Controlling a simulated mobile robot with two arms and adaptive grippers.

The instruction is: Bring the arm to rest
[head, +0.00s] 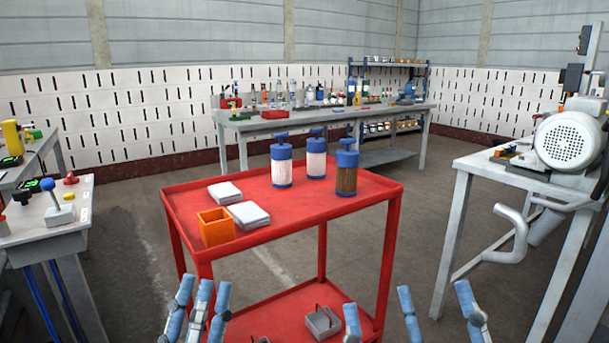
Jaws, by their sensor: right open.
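My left gripper (204,286) is at the bottom edge, in front of the red cart's left front leg. Its blue-grey fingers stand close together with nothing visible between them; whether it is open or shut is unclear. My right gripper (408,300) is at the bottom right of the cart. Its fingers are spread wide, open and empty. Most of both arms is out of view. Three blue-capped cylinders stand upright on the red cart (297,216): two white-bodied ones (281,172) (316,165) and a brown-bodied one (346,180). Both grippers appear apart from them.
The cart top also holds an orange open box (215,227) and two grey blocks (248,214). Grey items (322,321) lie on its lower shelf. A control table (45,217) is at left, a machine bench (524,174) at right, and a cluttered workbench (330,115) behind.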

